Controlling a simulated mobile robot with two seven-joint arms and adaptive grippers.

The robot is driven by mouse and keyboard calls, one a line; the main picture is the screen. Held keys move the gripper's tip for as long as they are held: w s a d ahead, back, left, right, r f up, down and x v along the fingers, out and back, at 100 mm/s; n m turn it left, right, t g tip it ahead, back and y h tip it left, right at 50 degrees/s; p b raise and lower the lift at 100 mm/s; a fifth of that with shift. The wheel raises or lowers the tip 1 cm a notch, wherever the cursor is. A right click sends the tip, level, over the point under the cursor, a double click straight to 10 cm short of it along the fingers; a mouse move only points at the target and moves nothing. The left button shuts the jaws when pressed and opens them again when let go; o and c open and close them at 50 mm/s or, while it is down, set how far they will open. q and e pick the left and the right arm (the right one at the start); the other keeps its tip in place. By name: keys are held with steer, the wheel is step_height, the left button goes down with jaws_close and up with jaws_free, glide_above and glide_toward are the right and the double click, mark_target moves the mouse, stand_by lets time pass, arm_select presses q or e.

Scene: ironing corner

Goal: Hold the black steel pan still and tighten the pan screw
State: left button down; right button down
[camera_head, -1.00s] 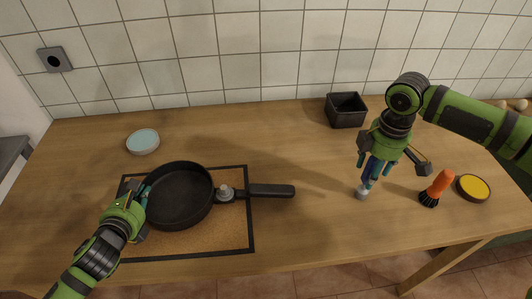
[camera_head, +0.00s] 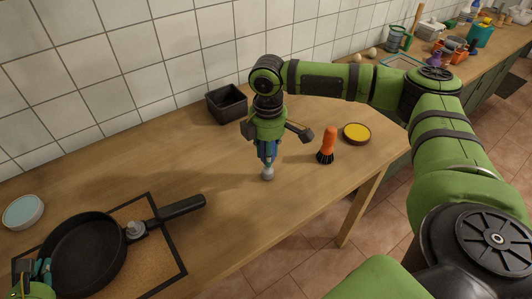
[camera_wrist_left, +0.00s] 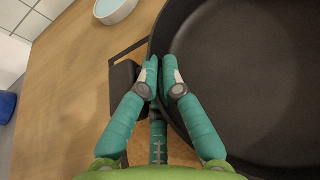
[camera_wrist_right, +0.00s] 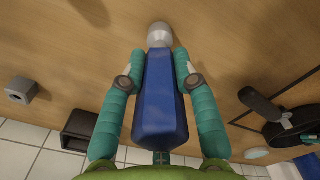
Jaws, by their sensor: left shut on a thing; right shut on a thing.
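The black steel pan (camera_head: 85,255) lies on a dark-edged cork mat (camera_head: 172,262) at the lower left, its handle (camera_head: 182,208) pointing right. The grey pan screw (camera_head: 134,230) sits where the handle meets the pan. My left gripper (camera_head: 38,272) is partly cut off by the picture edge. The left wrist view shows its fingers (camera_wrist_left: 161,82) shut on the pan's rim. My right gripper (camera_head: 267,146) is shut on a blue-handled tool (camera_wrist_right: 158,95) with a rounded grey end (camera_head: 267,173) pointing down, well right of the pan. I cannot tell whether that end touches the table.
A black box (camera_head: 227,104) stands near the wall behind my right gripper. An orange-handled brush (camera_head: 327,146) and a yellow-topped round tin (camera_head: 356,132) stand to its right. A pale blue dish (camera_head: 23,212) is at the far left. The table between handle and tool is clear.

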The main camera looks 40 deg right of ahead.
step_height(320, 180, up, 8)
steer(key=w+a+r+n, duration=0.1)
steer(key=w+a, duration=0.2)
steer(key=a, duration=0.7)
steer(key=w+a+r+n, duration=0.1)
steer(key=w+a+r, duration=0.15)
steer(key=a, duration=0.65)
steer(key=s+a+n, duration=0.2)
steer(key=a, duration=1.4)
steer(key=shift+s+a+r, duration=0.2)
steer(key=shift+s+r, duration=0.05)
steer(key=shift+s, duration=0.15)
steer(key=shift+f, duration=2.8)
steer(key=shift+f, duration=0.3)
steer(key=shift+f, duration=1.4)
